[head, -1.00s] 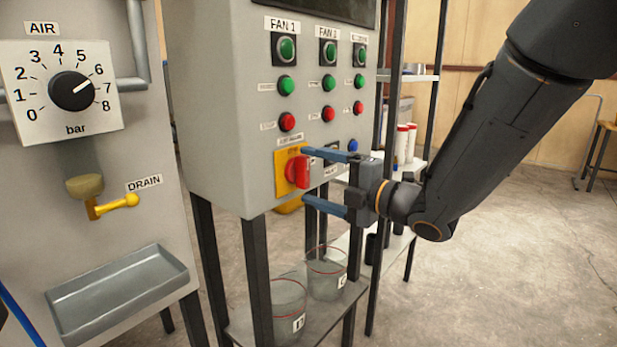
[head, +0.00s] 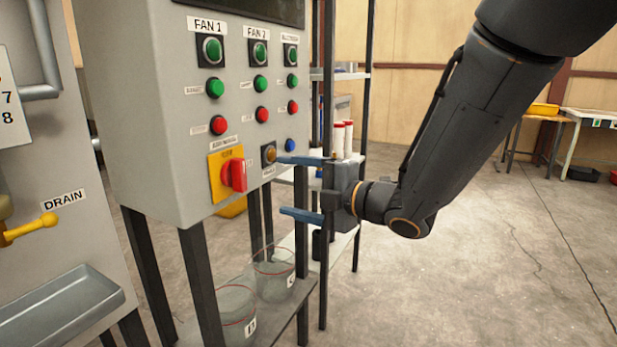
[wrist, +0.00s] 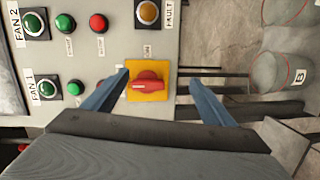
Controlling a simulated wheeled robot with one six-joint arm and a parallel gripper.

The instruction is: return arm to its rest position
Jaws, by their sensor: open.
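My gripper (head: 290,187) is in the head view, at the lower right of the grey control panel (head: 155,120). Its two blue fingers are spread apart with nothing between them. The upper fingertip shows near the amber button (head: 269,154); I cannot tell whether they touch. The red rotary switch on its yellow plate (head: 228,175) is to the left of the fingers. In the wrist view my gripper (wrist: 160,82) is open, and the red switch (wrist: 147,86) shows between and beyond the fingertips. My arm reaches in from the upper right.
Clear buckets (head: 236,313) stand on a low shelf under the panel. A rack with white, red-capped bottles (head: 343,140) stands behind my gripper. The drain tray (head: 60,305) is at the left. Open concrete floor (head: 470,260) lies at the right, with tables at the back.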

